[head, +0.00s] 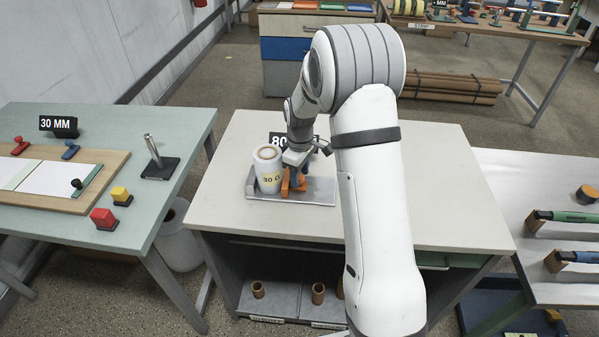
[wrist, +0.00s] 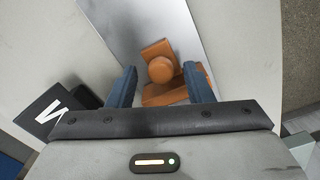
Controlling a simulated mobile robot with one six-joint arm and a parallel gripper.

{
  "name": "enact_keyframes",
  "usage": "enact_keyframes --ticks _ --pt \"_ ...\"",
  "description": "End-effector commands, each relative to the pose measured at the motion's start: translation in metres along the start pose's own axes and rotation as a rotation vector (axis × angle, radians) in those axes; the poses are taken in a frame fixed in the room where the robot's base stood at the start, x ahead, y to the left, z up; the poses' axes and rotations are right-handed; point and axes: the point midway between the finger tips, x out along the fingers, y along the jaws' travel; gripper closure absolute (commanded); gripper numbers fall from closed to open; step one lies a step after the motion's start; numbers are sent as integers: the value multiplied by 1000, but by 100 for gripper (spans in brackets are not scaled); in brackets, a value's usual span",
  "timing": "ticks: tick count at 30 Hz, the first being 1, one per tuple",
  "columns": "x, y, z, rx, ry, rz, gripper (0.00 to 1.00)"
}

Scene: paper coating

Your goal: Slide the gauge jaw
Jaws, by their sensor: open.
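The gauge jaw is an orange block with a round knob (wrist: 161,69) on top, seen in the wrist view between my fingertips. It stands on a grey metal gauge plate (wrist: 135,30). In the head view the orange jaw (head: 292,188) is partly hidden by my gripper (head: 293,172).
A black sign reading "80" (head: 277,139) stands behind the plate and partly behind my arm. The pale tabletop (head: 435,170) is clear at right. A left table holds a paper board (head: 85,200), a "30 MM" sign (head: 58,126) and coloured blocks.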

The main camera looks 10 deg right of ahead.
Motion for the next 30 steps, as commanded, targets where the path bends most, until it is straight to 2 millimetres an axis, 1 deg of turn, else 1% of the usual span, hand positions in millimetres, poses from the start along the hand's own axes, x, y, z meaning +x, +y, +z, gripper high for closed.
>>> enact_keyframes --ticks 8,25,30 --pt "2 0 0 1 0 0 53" --pt "2 1 1 2 0 1 100" --pt "2 1 1 2 1 1 100"
